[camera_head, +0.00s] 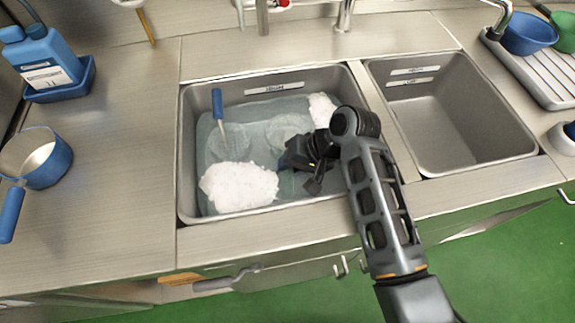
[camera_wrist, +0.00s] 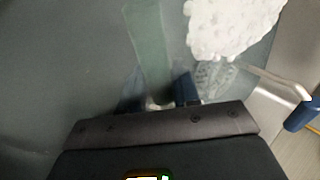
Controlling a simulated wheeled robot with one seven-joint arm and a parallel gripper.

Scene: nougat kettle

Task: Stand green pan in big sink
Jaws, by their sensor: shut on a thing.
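The big sink (camera_head: 185,165) is the left basin, with cloudy water and white foam. My gripper (camera_head: 312,160) reaches down into its right half. In the wrist view my gripper (camera_wrist: 160,98) is shut on a pale greenish, handle-like strip (camera_wrist: 150,45) that runs away from the jaws. Water blurs it, and I cannot tell whether it belongs to the green pan. Two pale round shapes show under the water, one of them on the left (camera_head: 228,138). A bright green vessel (camera_head: 565,32) is partly in view at the far right, apart from my gripper.
Foam (camera_head: 238,187) floats at the front left. A blue-handled tool (camera_head: 218,105) leans in the big sink. The smaller sink (camera_head: 450,110) is empty. A blue pot (camera_head: 45,165) and blue bottle (camera_head: 40,60) stand left. A blue bowl (camera_head: 530,33) sits on the drainer (camera_head: 545,80).

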